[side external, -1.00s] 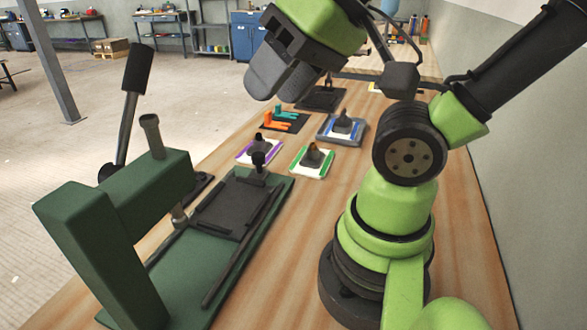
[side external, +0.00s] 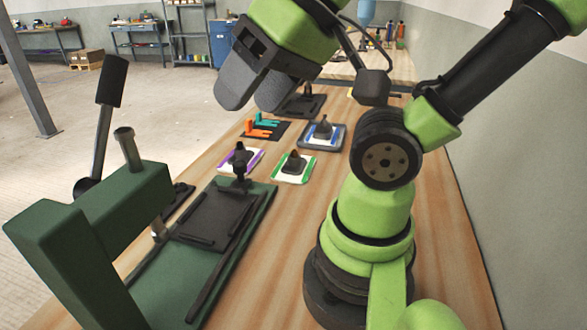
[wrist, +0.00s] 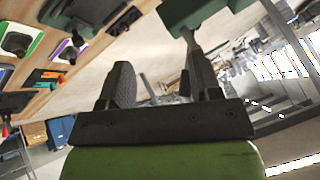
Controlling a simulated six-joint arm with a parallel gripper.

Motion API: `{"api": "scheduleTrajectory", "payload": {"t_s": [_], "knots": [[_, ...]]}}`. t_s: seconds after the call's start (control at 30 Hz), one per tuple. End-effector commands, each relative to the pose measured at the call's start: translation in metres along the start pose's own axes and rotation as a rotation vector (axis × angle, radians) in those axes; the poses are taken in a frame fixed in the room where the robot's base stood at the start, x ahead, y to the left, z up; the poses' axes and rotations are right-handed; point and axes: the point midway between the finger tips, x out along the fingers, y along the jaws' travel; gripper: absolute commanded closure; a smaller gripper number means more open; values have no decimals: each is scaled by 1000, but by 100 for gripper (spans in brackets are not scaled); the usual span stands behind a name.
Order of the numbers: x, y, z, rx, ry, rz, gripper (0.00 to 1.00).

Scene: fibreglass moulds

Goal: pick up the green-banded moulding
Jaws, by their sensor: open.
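The green-banded moulding (side external: 294,166) is a small white-based piece with a green border and a dark raised knob. It lies on the wooden bench near the middle of the side view. My gripper (side external: 255,92) is open and empty, raised above the bench, up and to the left of the moulding in the side view. Its two dark fingers also show in the wrist view (wrist: 160,75), pointing away from the moulding, with nothing between them.
A purple-edged moulding (side external: 240,160) lies close left of the green-banded one; a blue-edged one (side external: 322,134) lies behind it. Orange and teal pieces (side external: 262,128) sit on a dark plate. A green lever press (side external: 95,215) stands front left. Bare bench lies right of the mouldings.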

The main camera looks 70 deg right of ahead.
Motion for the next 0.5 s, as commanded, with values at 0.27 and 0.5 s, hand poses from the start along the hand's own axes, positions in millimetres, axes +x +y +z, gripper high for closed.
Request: {"api": "scheduleTrajectory", "payload": {"t_s": [0.27,0.5], "knots": [[0,0,0,0,0,0,34],[10,11,-34,-42,-28,93,34]]}}
